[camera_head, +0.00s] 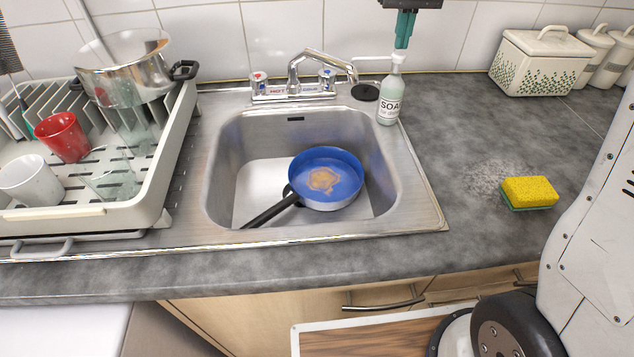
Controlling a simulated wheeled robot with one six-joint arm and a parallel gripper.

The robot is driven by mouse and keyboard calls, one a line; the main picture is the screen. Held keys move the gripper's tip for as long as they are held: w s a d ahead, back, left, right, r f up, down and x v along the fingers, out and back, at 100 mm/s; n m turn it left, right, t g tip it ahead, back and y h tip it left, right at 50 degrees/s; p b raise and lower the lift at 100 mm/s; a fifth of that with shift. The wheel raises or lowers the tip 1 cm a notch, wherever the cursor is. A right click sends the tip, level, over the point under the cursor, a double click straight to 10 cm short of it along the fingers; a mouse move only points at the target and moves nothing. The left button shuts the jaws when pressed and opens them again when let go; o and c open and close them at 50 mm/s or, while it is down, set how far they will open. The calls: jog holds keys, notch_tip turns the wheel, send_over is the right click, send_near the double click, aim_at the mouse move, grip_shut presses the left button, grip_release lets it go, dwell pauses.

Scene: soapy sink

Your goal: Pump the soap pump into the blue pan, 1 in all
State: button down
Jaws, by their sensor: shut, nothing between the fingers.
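The soap pump (389,103) is a pale green bottle with a white label reading "SOAP". It stands upright behind the sink's right back corner, its long white spout pointing left. My gripper (402,44) has teal fingers pointing down, shut and empty, right above the white pump head (397,60). I cannot tell whether the fingertips touch the head. The blue pan (341,169) lies in the sink (384,222), blue inside with a brownish patch on its bottom. Its black handle points to the lower left.
A chrome faucet (312,66) stands behind the sink, left of the bottle. A dish rack (151,207) with a pot, cups and glasses fills the left. A yellow and green sponge (529,192) lies on the right counter. White canisters (541,62) stand at the back right.

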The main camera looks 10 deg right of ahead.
jog(key=shift+f, duration=1.2)
jog(key=shift+r, duration=1.5)
jog(key=shift+r, duration=3)
